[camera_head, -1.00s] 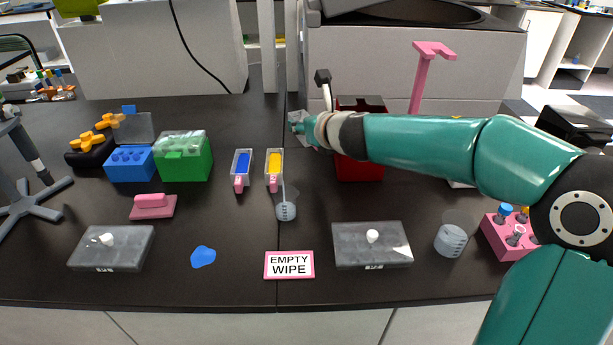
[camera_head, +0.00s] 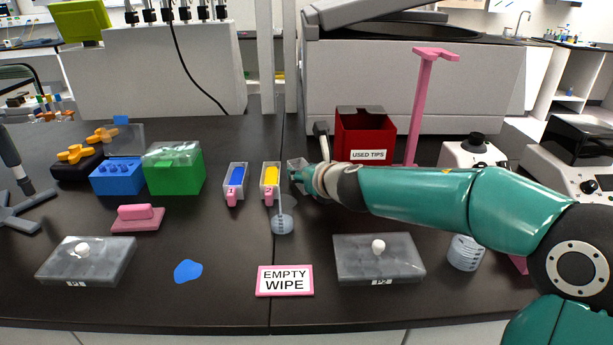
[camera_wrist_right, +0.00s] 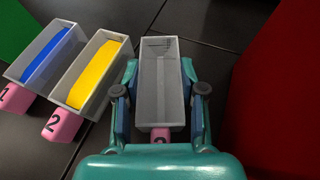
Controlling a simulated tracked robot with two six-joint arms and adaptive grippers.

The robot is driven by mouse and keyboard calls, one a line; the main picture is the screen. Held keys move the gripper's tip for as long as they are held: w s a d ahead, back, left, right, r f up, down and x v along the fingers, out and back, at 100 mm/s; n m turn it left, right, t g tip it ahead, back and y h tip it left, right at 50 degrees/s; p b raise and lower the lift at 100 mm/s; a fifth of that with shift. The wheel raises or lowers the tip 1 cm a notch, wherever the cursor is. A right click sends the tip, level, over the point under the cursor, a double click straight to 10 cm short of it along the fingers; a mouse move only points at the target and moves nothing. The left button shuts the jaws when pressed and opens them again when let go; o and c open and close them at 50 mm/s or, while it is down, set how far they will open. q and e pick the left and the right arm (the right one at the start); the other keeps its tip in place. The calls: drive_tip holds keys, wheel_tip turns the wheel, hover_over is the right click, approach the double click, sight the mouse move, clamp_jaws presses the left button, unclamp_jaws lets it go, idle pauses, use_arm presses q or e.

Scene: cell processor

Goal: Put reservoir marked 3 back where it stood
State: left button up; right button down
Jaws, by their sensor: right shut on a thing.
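Reservoir 3, a clear narrow trough with a pink tab, is between the fingers of my right gripper (camera_wrist_right: 158,72) in the wrist view, where its wall (camera_wrist_right: 160,112) shows. The gripper is shut on its long sides, and the tab's number is mostly hidden. In the head view my right gripper (camera_head: 303,176) and reservoir 3 (camera_head: 297,163) are just right of reservoir 2 (camera_head: 269,186), with yellow content. Reservoir 1 (camera_head: 233,190), with blue content, is left of that. I cannot tell whether reservoir 3 touches the bench. My left gripper is not in view.
A red used tips box (camera_head: 364,130) stands right of the gripper, behind my arm. Lidded plates P1 (camera_head: 86,262) and P2 (camera_head: 378,260) and an EMPTY WIPE sign (camera_head: 284,281) lie nearer the front edge.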

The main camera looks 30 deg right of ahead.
drive_tip(key=c, duration=0.9)
unclamp_jaws()
drive_tip(key=shift+f, duration=0.1)
drive_tip(key=shift+c, duration=0.2)
drive_tip(key=shift+s+a+r, duration=0.1)
drive_tip(key=shift+s+r, duration=0.25)
drive_tip(key=shift+s, duration=0.15)
drive_tip(key=p+v, duration=0.3)
drive_tip(key=v, duration=0.7)
drive_tip(key=shift+r, duration=0.1)
drive_tip(key=shift+s, duration=0.45)
drive_tip(key=shift+w, duration=0.1)
